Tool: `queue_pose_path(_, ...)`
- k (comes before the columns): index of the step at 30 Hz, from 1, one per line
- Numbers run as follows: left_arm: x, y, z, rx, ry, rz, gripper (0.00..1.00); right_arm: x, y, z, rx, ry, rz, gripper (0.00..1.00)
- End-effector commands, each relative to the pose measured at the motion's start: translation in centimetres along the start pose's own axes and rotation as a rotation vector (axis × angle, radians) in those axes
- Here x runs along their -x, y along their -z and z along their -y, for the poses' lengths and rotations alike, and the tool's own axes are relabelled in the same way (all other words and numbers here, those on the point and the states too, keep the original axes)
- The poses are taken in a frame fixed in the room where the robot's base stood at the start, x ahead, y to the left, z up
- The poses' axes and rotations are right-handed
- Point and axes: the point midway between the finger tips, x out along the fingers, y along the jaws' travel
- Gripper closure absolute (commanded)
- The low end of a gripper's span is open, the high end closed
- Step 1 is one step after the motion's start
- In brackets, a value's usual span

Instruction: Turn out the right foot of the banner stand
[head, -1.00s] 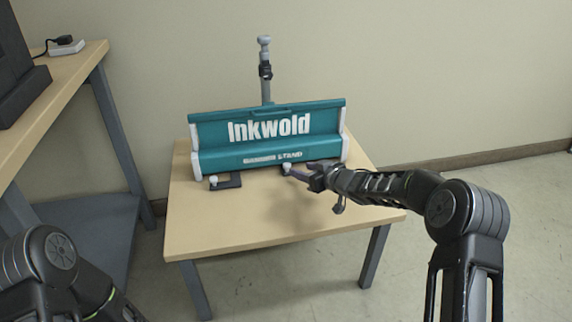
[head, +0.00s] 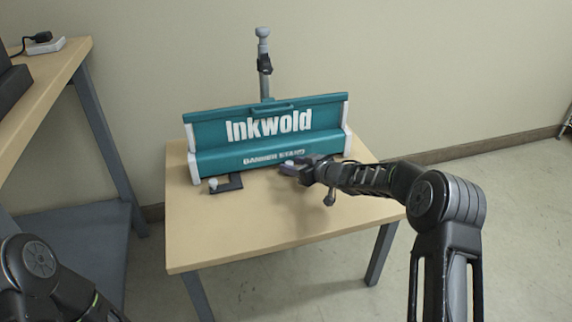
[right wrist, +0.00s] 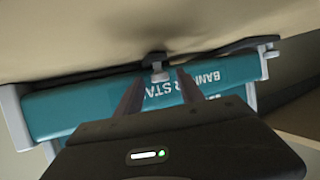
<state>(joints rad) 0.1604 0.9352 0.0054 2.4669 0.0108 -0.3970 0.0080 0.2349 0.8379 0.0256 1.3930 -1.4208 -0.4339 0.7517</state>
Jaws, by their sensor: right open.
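The teal banner stand (head: 240,133), lettered "Inkwold", stands on a small wooden table. Its left foot (head: 235,183), a dark bracket with a pale knob, sticks out in front of the base. The right foot is mostly hidden behind my right gripper (head: 297,166) in the head view. In the right wrist view, a pale knob (right wrist: 159,75) on a dark piece, apparently the right foot, lies between the tips of my open right gripper (right wrist: 158,84). I cannot tell whether the fingers touch it. My left arm shows at the lower left; its gripper is out of view.
The table top (head: 240,230) is bare in front of the stand. A pole (head: 264,75) rises behind the stand, near the wall. A wooden workbench (head: 45,85) with a dark machine and a white plug block (head: 45,45) stands at the left.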

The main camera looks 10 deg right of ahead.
Motion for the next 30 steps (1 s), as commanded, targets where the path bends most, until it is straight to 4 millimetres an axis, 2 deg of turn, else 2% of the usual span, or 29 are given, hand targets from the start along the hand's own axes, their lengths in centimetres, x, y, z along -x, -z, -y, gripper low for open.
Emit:
queue_pose_path(7, 0.01, -0.01, -0.04, -0.001, 0.000, 0.000, 0.64, 0.02, -0.02, -0.06, 0.000, 0.000, 0.000, 0.55)
queue_pose_path(24, 0.01, -0.02, -0.02, -0.001, 0.000, 0.000, 0.64, 0.02, -0.02, -0.06, 0.000, -0.001, 0.000, 1.00)
queue_pose_path(30, 0.01, -0.01, -0.02, -0.001, 0.000, 0.000, 0.64, 0.02, -0.03, -0.07, 0.000, -0.001, 0.000, 1.00)
